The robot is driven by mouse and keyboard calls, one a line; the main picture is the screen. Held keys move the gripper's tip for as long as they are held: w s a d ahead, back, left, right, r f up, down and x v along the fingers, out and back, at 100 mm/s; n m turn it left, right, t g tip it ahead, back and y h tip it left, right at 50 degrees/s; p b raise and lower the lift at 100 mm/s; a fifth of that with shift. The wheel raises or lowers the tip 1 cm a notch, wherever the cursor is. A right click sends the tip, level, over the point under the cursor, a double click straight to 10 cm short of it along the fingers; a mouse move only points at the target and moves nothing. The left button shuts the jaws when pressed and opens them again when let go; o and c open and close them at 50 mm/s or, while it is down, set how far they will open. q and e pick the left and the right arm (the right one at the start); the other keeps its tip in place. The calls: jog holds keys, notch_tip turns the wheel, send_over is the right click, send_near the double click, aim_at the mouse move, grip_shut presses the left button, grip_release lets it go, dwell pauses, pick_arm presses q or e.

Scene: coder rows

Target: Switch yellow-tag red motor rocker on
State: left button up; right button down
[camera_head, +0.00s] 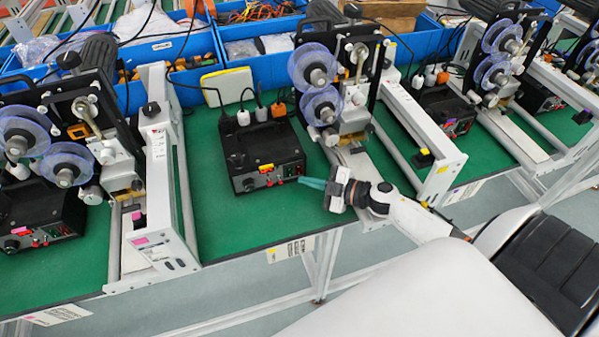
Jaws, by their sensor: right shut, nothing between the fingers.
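A black control box (265,148) stands on the green bench top in the middle of the view. Its front panel has a knob, a yellow tag (266,168) and small red parts, including a red one (298,169) at the panel's right end. The rocker's position is too small to tell. My right gripper (306,182) has teal fingers that are shut and empty. It points left, with its tips just in front of the right end of the panel. I cannot tell whether they touch it. My left gripper is not in view.
Coder machines with clear blue reels (318,77) stand on both sides of the box. A white rail frame (165,165) is to its left. Blue bins (265,68) line the back. The green bench (215,215) is clear in front of the box.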

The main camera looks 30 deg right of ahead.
jog(key=shift+w, duration=0.1)
dwell(0.3)
jog(key=shift+w+d, duration=0.1)
jog(key=shift+w, duration=0.25)
jog(key=shift+w+d, duration=0.1)
jog(key=shift+w, duration=0.2)
dwell(0.5)
dwell(0.4)
jog(key=shift+s+a+p, duration=0.2)
jog(key=shift+s+p, duration=0.25)
jog(key=shift+s, duration=0.3)
jog(key=shift+s+a+r+p, duration=0.1)
jog(key=shift+s+r+p, duration=0.05)
jog(key=shift+s+p, duration=0.2)
jog(key=s, duration=0.1)
jog(key=s+p, duration=0.1)
jog(key=s, duration=0.1)
jog(key=shift+s+a+r+p, duration=0.15)
jog(key=shift+a+r+p, duration=0.15)
jog(key=shift+a+p, duration=0.1)
jog(key=shift+s+a, duration=0.1)
jog(key=shift+s, duration=0.3)
